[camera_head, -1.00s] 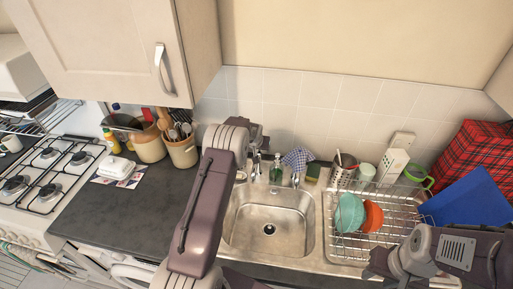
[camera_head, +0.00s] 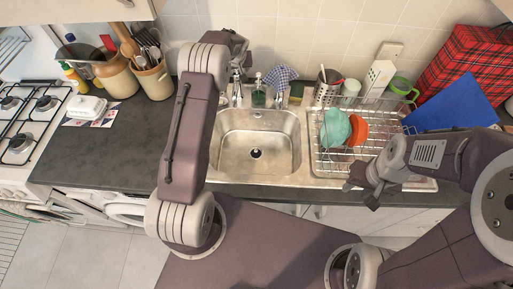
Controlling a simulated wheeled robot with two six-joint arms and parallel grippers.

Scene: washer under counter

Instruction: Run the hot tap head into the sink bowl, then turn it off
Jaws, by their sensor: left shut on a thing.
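The metal sink bowl (camera_head: 262,137) is set in the counter at the centre, with its dark drain showing. The left-hand tap (camera_head: 237,92) stands at the bowl's back left corner. A second tap (camera_head: 281,97) stands to its right. My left gripper (camera_head: 238,72) is at the top of the left-hand tap, shut on its head; my own arm partly hides the fingers. No water stream can be made out. My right gripper (camera_head: 360,194) is open and empty, in front of the dish rack near the counter's front edge.
A green soap bottle (camera_head: 258,95) stands between the taps, beside a blue checked cloth (camera_head: 281,76). The dish rack (camera_head: 333,160) with bowls is right of the sink. Utensil pots (camera_head: 153,80) stand at the back left. The dark counter (camera_head: 110,150) left of the sink is mostly clear.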

